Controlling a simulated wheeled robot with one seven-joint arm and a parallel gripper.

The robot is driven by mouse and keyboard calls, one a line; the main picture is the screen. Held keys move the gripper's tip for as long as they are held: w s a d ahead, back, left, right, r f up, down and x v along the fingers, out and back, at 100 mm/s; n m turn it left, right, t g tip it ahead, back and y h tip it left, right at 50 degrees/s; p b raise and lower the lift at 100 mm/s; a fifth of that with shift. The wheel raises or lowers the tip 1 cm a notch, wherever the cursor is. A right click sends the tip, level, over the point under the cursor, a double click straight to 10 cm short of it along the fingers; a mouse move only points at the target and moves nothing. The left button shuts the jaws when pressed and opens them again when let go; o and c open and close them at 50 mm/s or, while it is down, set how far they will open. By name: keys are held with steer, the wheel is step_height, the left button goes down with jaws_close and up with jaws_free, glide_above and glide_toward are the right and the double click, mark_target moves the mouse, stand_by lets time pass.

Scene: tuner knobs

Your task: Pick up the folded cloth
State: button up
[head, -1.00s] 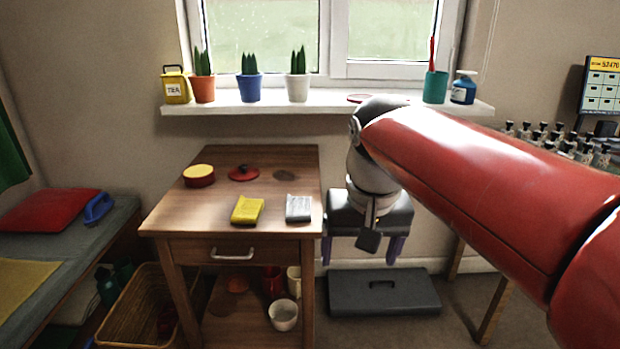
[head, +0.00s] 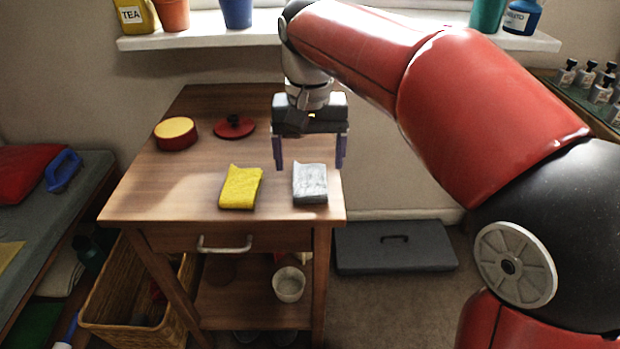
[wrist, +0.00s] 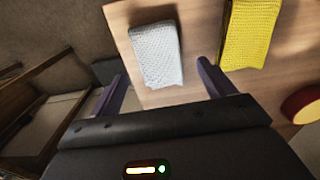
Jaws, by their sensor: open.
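Two folded cloths lie on the wooden table (head: 215,150). One is grey-white (head: 310,184) and lies near the right front edge. The other is yellow (head: 241,187) and lies to its left. My gripper (head: 309,165) is open and empty, pointing down above the table's right side, just behind and above the grey cloth. In the wrist view the grey cloth (wrist: 157,54) lies ahead of the gap between my fingers (wrist: 160,88), and the yellow cloth (wrist: 250,35) is beyond the right finger.
A round red tin with a yellow top (head: 176,133) and a red lid with a black knob (head: 234,126) sit farther back on the table. The windowsill (head: 190,38) with pots is behind. A grey case (head: 395,246) lies on the floor at right.

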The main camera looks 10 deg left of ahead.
mark_target(310, 173)
step_height(310, 173, down, 4)
steer(key=shift+r, duration=0.1)
steer(key=c, duration=1.1)
steer(key=shift+o, duration=0.2)
steer(key=shift+r, duration=0.15)
step_height(310, 173, up, 20)
steer(key=p, duration=0.5)
